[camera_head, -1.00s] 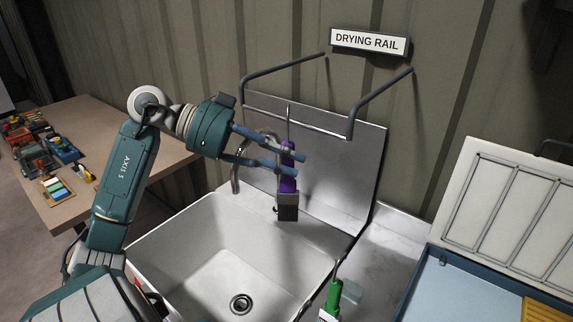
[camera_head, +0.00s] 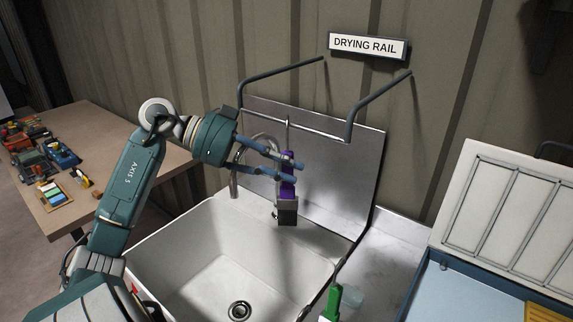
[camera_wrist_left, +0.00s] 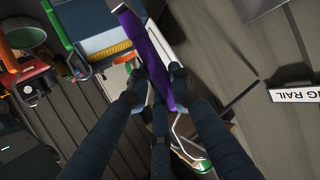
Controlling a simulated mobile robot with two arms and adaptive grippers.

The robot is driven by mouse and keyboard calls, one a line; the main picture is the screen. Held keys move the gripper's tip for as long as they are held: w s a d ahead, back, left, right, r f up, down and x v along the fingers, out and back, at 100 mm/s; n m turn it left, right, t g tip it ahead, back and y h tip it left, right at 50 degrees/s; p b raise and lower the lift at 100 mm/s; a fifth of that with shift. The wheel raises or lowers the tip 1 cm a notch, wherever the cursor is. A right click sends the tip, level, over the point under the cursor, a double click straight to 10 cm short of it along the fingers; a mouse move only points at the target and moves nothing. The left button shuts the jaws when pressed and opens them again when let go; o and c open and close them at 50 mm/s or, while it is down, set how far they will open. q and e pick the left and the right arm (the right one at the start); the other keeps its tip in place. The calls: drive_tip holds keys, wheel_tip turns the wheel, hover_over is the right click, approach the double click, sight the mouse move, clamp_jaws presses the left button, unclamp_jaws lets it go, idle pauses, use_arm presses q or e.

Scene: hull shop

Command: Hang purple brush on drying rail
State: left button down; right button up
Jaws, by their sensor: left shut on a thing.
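The purple brush (camera_head: 288,188) hangs upright, with a dark block of bristles at its lower end and a thin metal hook at the top. My left gripper (camera_head: 286,170) is shut on its purple handle above the back of the sink. The wrist view shows the purple handle (camera_wrist_left: 150,45) between the left fingers (camera_wrist_left: 155,85). The drying rail (camera_head: 320,131) is a bar on two dark wall arms. The brush's hook top is level with the bar in the head view; I cannot tell whether it is over it. My right gripper is not in view.
A white sink (camera_head: 190,250) with a metal splashback (camera_head: 335,180) lies below, with a faucet (camera_head: 234,180) behind my gripper. A green brush (camera_head: 333,300) stands at the front right, near an open blue case (camera_head: 440,285). The rail bar looks empty otherwise.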

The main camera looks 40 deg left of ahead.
use_arm(q)
drive_tip(key=c, duration=1.5)
unclamp_jaws()
drive_tip(key=shift+a, duration=0.1)
drive_tip(key=v, duration=1.2)
